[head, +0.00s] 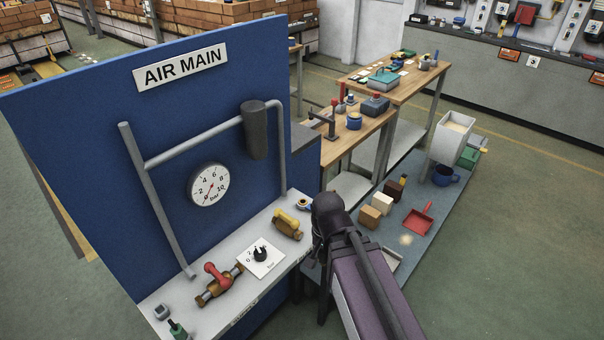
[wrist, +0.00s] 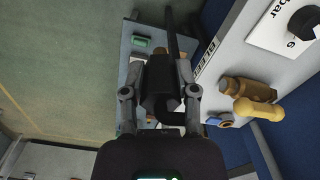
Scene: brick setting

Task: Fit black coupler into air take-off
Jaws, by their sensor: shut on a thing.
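In the wrist view my gripper (wrist: 166,77) is shut on a dark cylindrical piece, the black coupler (wrist: 160,98), between its fingers. A black hose-like length (wrist: 173,35) runs up beyond it. The coupler's far end is hard to make out. A blue-rimmed ring fitting, likely the air take-off (wrist: 219,121), lies right of the gripper, apart from the coupler; it also shows at the shelf's right end in the head view (head: 304,203). Next to it is a brass valve with a yellow handle (head: 287,225). In the head view my arm hides the fingers and coupler.
The blue AIR MAIN panel (head: 90,120) stands behind the grey shelf (head: 205,305), with pipework and a gauge (head: 208,186). A red-handled valve (head: 215,283) and a black knob plate (head: 260,257) occupy the shelf. A low grey bench (head: 440,207) at right holds blocks and a red dustpan (head: 418,220).

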